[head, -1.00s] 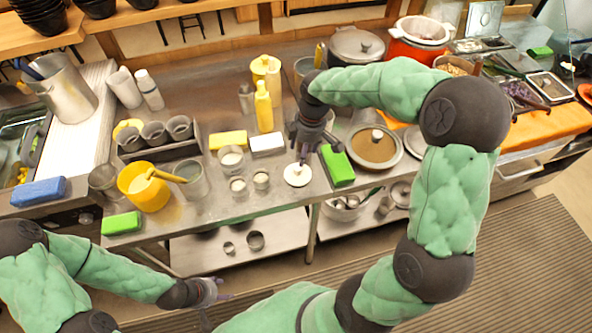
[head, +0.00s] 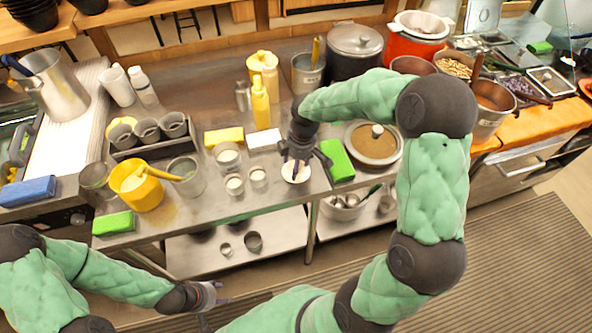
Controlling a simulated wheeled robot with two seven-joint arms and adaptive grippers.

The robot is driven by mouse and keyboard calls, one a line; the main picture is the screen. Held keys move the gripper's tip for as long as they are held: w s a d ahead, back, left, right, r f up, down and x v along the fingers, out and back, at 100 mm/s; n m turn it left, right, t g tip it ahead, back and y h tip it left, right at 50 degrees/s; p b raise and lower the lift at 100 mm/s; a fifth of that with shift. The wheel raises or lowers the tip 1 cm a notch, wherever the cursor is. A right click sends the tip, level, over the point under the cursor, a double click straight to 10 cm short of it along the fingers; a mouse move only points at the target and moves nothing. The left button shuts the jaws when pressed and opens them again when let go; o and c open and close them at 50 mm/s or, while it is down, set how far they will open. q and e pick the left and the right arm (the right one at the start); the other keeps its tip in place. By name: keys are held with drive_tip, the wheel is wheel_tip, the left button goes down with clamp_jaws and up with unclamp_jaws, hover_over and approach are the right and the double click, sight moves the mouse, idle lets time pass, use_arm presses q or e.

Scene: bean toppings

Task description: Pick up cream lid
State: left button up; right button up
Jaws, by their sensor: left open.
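The cream lid (head: 295,174) is a small white round lid lying near the front edge of the steel counter (head: 220,213), left of a green block. My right gripper (head: 297,166) points down directly over it, with its dark fingers overlapping the lid in the head view. The fingers cover the lid's middle and knob, so I cannot tell whether they touch or grip it. My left gripper (head: 222,296) is open and empty, low in front of the counter.
A green block (head: 337,160) and a glass-lidded brown pan (head: 373,142) stand close right of the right gripper. Small white cups (head: 234,184), a white block (head: 264,139) and a yellow bottle (head: 261,104) are to the left and behind. A lower shelf (head: 190,254) holds small cups.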

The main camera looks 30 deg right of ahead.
drive_tip(key=c, duration=0.9)
drive_tip(key=shift+r, duration=0.15)
